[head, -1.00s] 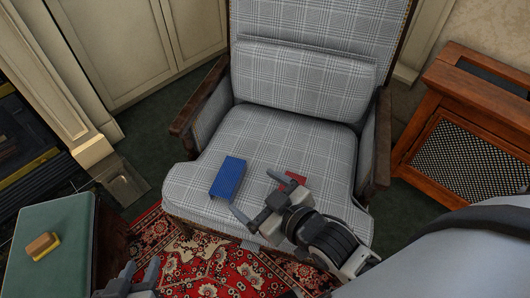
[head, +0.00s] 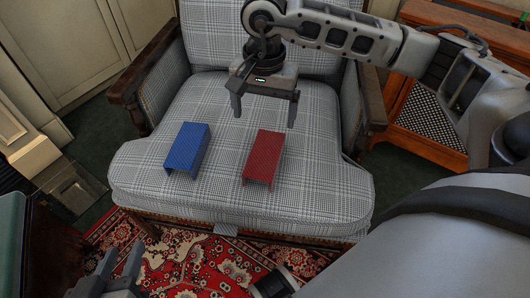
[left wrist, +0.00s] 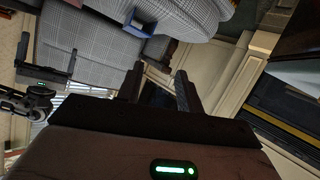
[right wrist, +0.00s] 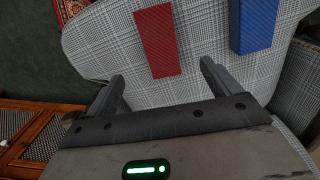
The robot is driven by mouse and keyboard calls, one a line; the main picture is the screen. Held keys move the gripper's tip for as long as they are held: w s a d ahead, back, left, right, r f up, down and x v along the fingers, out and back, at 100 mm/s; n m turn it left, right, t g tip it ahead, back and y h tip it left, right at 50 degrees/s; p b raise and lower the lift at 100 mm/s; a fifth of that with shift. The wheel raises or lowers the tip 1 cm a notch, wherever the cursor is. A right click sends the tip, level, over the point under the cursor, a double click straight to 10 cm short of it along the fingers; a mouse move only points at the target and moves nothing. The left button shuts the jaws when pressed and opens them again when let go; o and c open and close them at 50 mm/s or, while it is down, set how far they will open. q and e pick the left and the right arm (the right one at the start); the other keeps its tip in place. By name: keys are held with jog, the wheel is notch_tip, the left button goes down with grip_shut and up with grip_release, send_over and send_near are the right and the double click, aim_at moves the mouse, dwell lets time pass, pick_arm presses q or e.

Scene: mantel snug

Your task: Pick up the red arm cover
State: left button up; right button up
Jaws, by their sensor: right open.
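The red arm cover (head: 262,157), a bent channel-shaped piece, lies on the grey checked chair seat. In the right wrist view the red cover (right wrist: 157,40) shows just beyond the fingertips, apart from them. A similar blue arm cover (head: 188,147) lies to its left on the seat. My right gripper (head: 264,116) is open and empty, pointing down above the seat, behind the red cover. My left gripper (head: 117,264) is low at the left front, away from the chair; in the left wrist view its fingers (left wrist: 158,88) are apart with nothing between them.
The checked armchair (head: 140,185) has wooden arms on both sides and a backrest behind my right gripper. A wooden cabinet with a mesh front (head: 420,120) stands at the right. A patterned red rug (head: 190,262) lies in front. The seat around the covers is clear.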

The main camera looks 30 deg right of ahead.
aim_at(265, 153)
notch_tip(265, 153, down, 10)
jog(key=b, duration=0.2)
jog(key=shift+d+f+b, duration=0.15)
jog(key=shift+f+b, duration=0.05)
jog(key=shift+b, duration=0.1)
jog(key=f+b, duration=0.1)
jog(key=f, duration=0.1)
jog(key=f+b, duration=0.1)
jog(key=f, duration=0.2)
jog(key=shift+w+d, duration=0.15)
jog(key=shift+w, duration=0.05)
jog(key=shift+f, duration=0.15)
pick_arm(q)
jog(key=shift+w+d+r+n+t+h, duration=0.1)
jog(key=shift+d+r+n+t+h, duration=0.3)
jog(key=shift+r, duration=0.2)
jog(key=shift+w+d+r+n+t+h, duration=0.1)
jog(key=shift+d+r+n+t+h, duration=0.1)
jog(key=shift+d+r+t+h, duration=0.25)
pick_arm(e)
jog(key=c, duration=1.1)
